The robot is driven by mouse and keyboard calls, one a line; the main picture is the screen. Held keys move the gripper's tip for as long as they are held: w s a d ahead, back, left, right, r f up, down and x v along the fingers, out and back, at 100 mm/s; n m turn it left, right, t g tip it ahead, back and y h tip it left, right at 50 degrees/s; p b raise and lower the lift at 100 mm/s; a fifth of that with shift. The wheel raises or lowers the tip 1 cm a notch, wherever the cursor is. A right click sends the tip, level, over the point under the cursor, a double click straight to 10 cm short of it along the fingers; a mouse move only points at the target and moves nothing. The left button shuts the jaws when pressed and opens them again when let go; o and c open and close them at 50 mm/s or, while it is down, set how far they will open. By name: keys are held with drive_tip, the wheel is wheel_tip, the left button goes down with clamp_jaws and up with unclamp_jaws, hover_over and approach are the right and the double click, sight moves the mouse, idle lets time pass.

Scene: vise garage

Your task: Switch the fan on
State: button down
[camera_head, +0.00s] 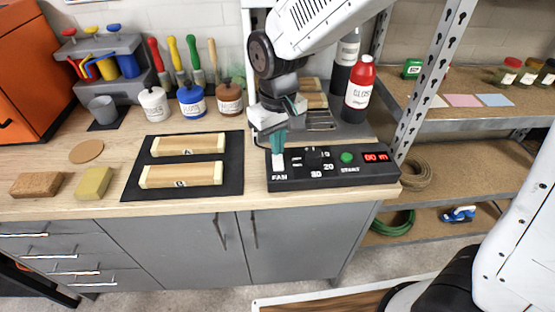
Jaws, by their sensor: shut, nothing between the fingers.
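The black control box (330,178) sits at the bench's front right edge. Its left end has a white switch (279,161) above the label "FAN". A dial area with numbers, a green button (347,157) marked "START" and a red lit display (376,157) lie to the right. My gripper (277,149) is shut and empty, pointing down with its teal fingertips at the upper end of the fan switch. I cannot tell whether the fingertips touch it. My gripper hides part of the box's back left. The fan itself is not recognisable in this view.
A red bottle (361,88) and a dark bottle (345,60) stand behind the box. A black mat (228,180) with two wooden blocks lies to the left. Paint jars (192,101) stand behind it. A metal shelf upright (430,80) rises at the right.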

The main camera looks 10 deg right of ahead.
sight(278, 157)
drive_tip(key=shift+f, duration=0.85)
idle(0.3)
drive_tip(key=shift+r, duration=3.5)
drive_tip(key=s+d+r+m, duration=0.2)
drive_tip(key=s+d+r, duration=0.1)
drive_tip(key=s+d, duration=0.6)
drive_tip(key=s+d+r+m+t, duration=0.1)
drive_tip(key=s+d+r+m, duration=0.2)
drive_tip(key=s+d, duration=0.7)
drive_tip(key=shift+s+d+r+m, duration=0.3)
drive_tip(key=shift+d+r, duration=0.2)
drive_tip(key=shift+d, duration=0.4)
